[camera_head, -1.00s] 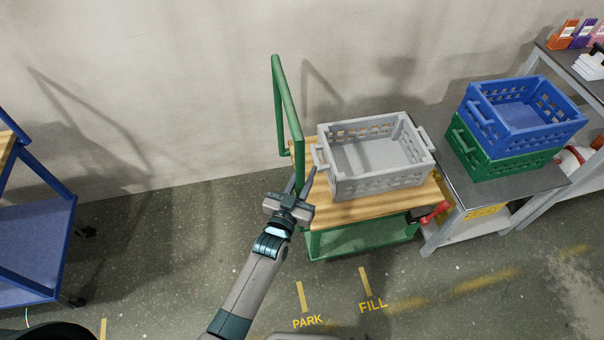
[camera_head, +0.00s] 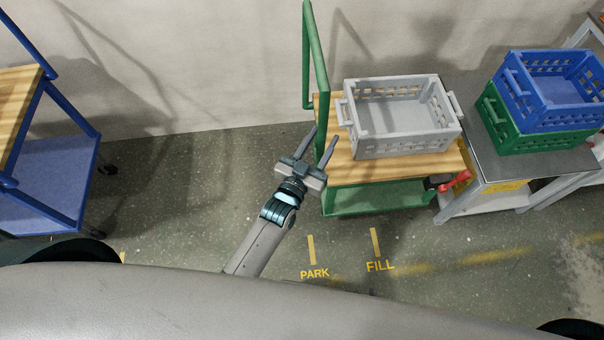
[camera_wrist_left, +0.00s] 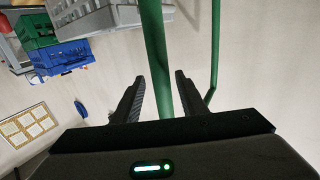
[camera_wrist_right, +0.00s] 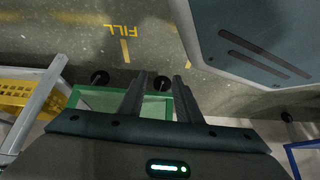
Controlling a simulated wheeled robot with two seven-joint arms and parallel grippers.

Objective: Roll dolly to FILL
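The dolly has a green frame, a wooden top (camera_head: 345,164) and a green lower shelf (camera_head: 375,198). A grey crate (camera_head: 402,150) sits on its top. The dolly stands behind the yellow floor marks and words PARK (camera_head: 314,273) and FILL (camera_head: 380,266). Its green handle (camera_head: 318,62) rises at its left end. My left gripper (camera_head: 324,137) is open at the handle; in the left wrist view the green post (camera_wrist_left: 155,60) shows between its fingers. My right gripper (camera_wrist_right: 158,85) is open and empty, outside the head view; the FILL word (camera_wrist_right: 120,29) shows upside down beyond it.
A grey-topped table (camera_head: 485,152) stands close at the dolly's right, with a blue crate (camera_head: 548,116) stacked on a green one (camera_head: 530,140). A red lever (camera_head: 456,180) shows between dolly and table. A blue cart (camera_head: 50,185) stands at left. Floor between is clear.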

